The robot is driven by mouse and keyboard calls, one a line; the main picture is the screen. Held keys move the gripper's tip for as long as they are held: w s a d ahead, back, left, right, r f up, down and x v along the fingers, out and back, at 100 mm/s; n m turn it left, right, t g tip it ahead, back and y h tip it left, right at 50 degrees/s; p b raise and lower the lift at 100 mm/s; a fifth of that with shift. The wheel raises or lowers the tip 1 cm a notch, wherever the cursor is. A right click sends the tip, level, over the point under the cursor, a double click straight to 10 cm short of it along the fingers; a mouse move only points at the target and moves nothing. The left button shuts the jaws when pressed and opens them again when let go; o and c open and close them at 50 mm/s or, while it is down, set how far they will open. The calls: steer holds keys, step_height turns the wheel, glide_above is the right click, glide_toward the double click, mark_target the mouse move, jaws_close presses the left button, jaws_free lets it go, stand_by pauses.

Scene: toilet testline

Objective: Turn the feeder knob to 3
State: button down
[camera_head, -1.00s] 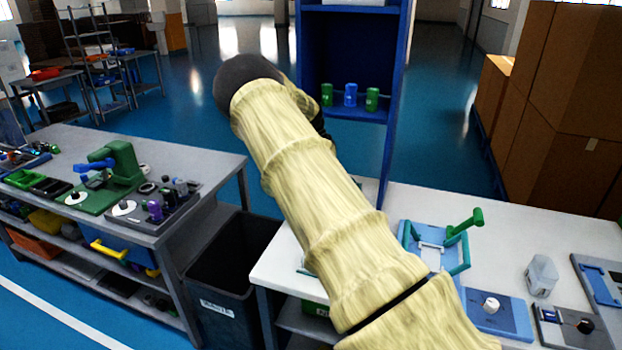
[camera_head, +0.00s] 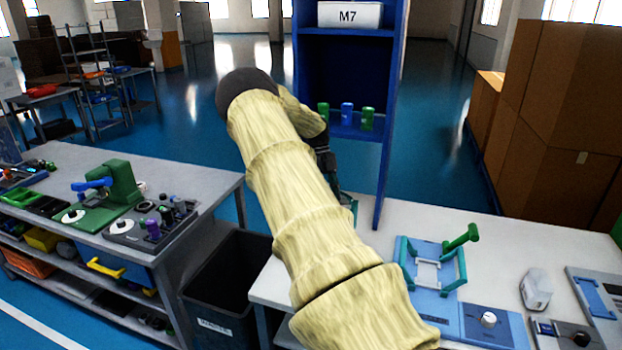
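A white round knob (camera_head: 488,319) sits on a blue panel (camera_head: 508,333) joined to a blue fixture with green handles (camera_head: 432,270) on the right white table. A black knob (camera_head: 581,338) sits on a dark panel at the lower right edge. I cannot tell which of these is the feeder knob, and no number scale is readable. My cream-sleeved arm crosses the middle of the view. A dark part, probably my gripper (camera_head: 325,160), shows behind the arm, above the white table's back left. Its fingers are hidden, and it is well away from both knobs.
A blue shelf (camera_head: 388,120) labelled M7 holds green and blue cylinders behind the white table (camera_head: 520,240). A dark bin (camera_head: 222,275) stands between the tables. The left grey table (camera_head: 180,165) carries a green fixture and several small parts. Brown boxes (camera_head: 560,110) stand at right.

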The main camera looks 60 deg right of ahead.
steer(key=shift+s+f, duration=0.15)
stand_by(0.3)
steer(key=c, duration=1)
jaws_free()
steer(key=shift+c, duration=0.2)
steer(key=shift+d, duration=0.1)
steer(key=v, duration=1.2)
steer(key=shift+d, duration=0.2)
steer(key=shift+f, duration=0.1)
